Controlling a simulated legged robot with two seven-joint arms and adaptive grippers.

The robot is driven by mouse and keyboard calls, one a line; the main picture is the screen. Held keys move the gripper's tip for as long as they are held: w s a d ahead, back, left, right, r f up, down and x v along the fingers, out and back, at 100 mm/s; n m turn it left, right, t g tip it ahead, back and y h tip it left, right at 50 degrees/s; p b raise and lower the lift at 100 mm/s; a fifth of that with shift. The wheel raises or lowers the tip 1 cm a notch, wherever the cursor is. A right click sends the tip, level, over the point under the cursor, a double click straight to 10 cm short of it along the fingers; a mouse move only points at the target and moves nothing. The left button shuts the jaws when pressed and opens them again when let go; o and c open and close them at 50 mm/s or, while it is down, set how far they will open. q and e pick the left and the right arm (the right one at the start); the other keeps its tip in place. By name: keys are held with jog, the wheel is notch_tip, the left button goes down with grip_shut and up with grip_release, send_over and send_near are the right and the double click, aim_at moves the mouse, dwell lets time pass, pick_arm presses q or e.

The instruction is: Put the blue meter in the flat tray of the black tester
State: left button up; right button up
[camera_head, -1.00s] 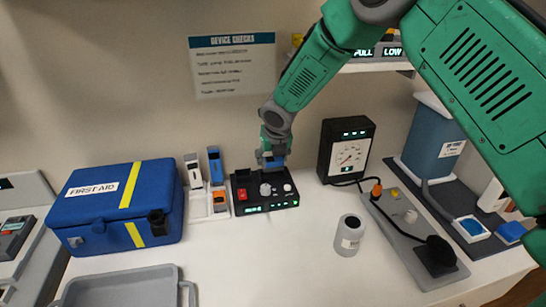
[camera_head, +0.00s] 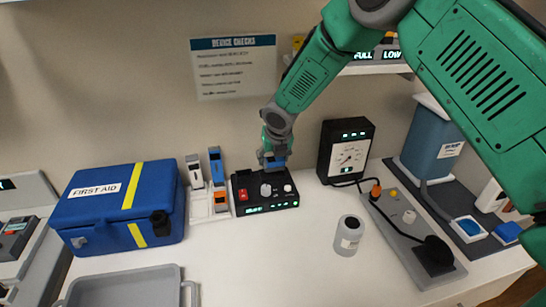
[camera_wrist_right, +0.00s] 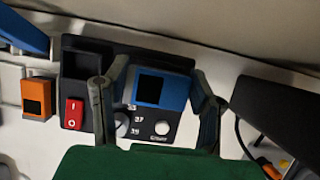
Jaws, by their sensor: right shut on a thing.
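The black tester (camera_head: 266,209) stands on the white counter near the wall, with a red switch, knobs and a green display. In the right wrist view the tester (camera_wrist_right: 88,45) shows an empty square recess at its left. The blue meter (camera_wrist_right: 176,94), with a dark screen, is between the fingers of my right gripper (camera_wrist_right: 160,100), over the tester's right part. My right gripper (camera_head: 272,157) is shut on it. Whether the meter touches the tester is unclear, and the surface beneath it is hidden. My left gripper is not in view.
A blue first aid box (camera_head: 105,215) and small orange (camera_head: 220,202) and blue (camera_head: 215,163) devices stand left of the tester. A black gauge (camera_head: 345,150) stands to its right. A grey jar (camera_head: 349,235) is in front. The counter's middle is clear.

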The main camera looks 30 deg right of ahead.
jog(key=shift+f+b, duration=0.4)
jog(key=shift+f, duration=0.85)
dwell(0.6)
jog(key=o, duration=1.7)
jog(key=v, duration=1.2)
jog(key=shift+f, duration=0.1)
